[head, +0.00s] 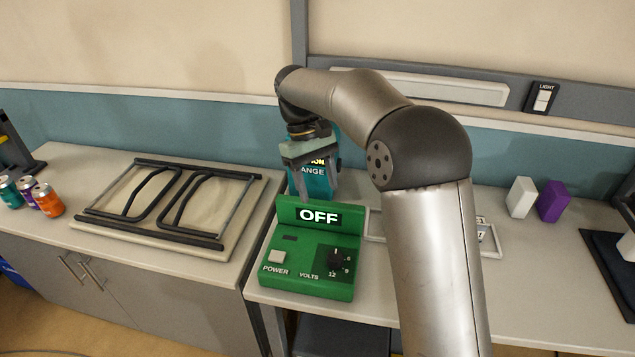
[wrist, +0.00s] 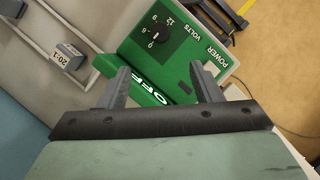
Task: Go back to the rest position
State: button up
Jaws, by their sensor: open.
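My gripper (wrist: 162,90) is open and empty in the wrist view, with its two fingers apart above the green power supply (wrist: 190,45). In the head view my gripper (head: 303,185) points down just behind the top of the green power supply (head: 305,270). The supply's raised display (head: 319,215) reads OFF. A white POWER button (head: 277,257) and a black VOLTS knob (head: 336,259) sit on its sloped front. Whether the fingers touch the supply cannot be told.
A teal box (head: 318,180) stands behind the supply, close to my gripper. A folded table (head: 165,205) lies on the left counter near several cans (head: 47,199). White (head: 521,197) and purple (head: 553,201) blocks stand at right. A tray (head: 487,237) is partly hidden by my arm.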

dwell(0.3)
jog(key=s+d+m+t+y, duration=0.15)
jog(key=s+d+m, duration=0.25)
jog(key=s+d, duration=0.8)
jog(key=s+d+f+m+t, duration=0.1)
jog(key=s+d+f, duration=0.1)
jog(key=s, duration=0.5)
jog(key=s+d+f+m+t+y, duration=0.1)
jog(key=s+d+f+m, duration=0.1)
jog(key=s, duration=0.5)
jog(key=shift+s+d+f, duration=0.4)
jog(key=shift+d+f, duration=0.2)
jog(key=shift+f, duration=0.25)
jog(key=shift+t, duration=0.25)
